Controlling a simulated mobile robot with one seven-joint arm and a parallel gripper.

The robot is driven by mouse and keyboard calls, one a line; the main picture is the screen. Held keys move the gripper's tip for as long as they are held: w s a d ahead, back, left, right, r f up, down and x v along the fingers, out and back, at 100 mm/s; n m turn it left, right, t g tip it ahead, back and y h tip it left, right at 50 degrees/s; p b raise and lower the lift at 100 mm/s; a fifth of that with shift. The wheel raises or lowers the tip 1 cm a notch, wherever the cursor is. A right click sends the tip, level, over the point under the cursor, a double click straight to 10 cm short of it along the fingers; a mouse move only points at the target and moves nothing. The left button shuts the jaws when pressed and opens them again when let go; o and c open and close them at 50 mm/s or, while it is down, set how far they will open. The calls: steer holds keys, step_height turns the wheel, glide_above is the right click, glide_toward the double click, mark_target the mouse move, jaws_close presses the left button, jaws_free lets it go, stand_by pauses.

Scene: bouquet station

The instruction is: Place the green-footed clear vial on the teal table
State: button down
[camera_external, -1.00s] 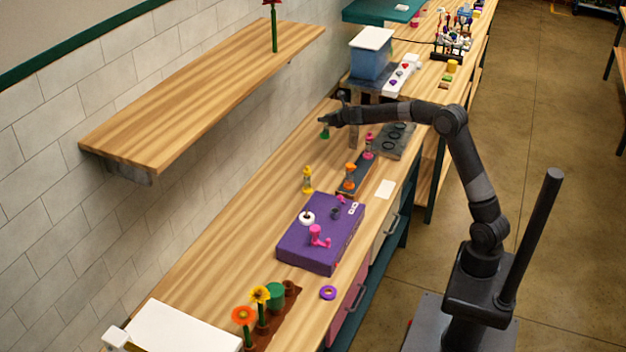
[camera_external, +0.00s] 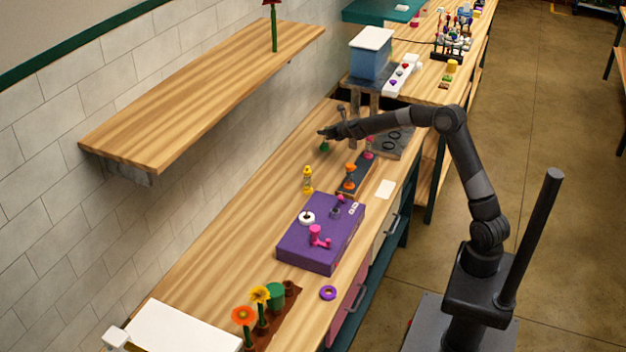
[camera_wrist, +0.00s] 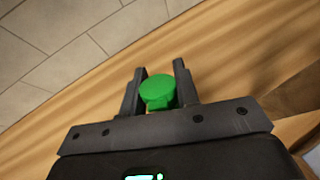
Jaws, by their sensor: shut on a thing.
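My gripper (camera_external: 326,132) is over the wooden bench near the wall, shut on a green-ended piece, which I take to be the vial (camera_external: 324,147). In the wrist view its round green end (camera_wrist: 157,90) sits between the two fingers of my gripper (camera_wrist: 160,70). The clear part cannot be made out. In the external view the green end hangs below the fingers, at or close above the bench top; I cannot tell whether it touches. A teal table surface (camera_external: 365,15) shows at the far top, with a small pale item on it.
The wooden bench (camera_external: 235,235) is bare along the wall. A dark strip with orange and pink pieces (camera_external: 349,175) and a yellow hourglass-like piece (camera_external: 307,180) stand nearby. Beyond are a grey ringed plate (camera_external: 405,142) and a blue bin (camera_external: 370,65). A wooden shelf (camera_external: 200,90) overhangs at left.

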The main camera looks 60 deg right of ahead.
mark_target(327, 146)
steer(key=shift+f, duration=2.5)
steer(key=c, duration=1.1)
jaws_free()
steer(key=shift+f, duration=0.1)
steer(key=shift+s+a+r, duration=0.1)
steer(key=shift+s+r, duration=0.25)
steer(key=shift+s, duration=0.05)
steer(key=v, duration=1.1)
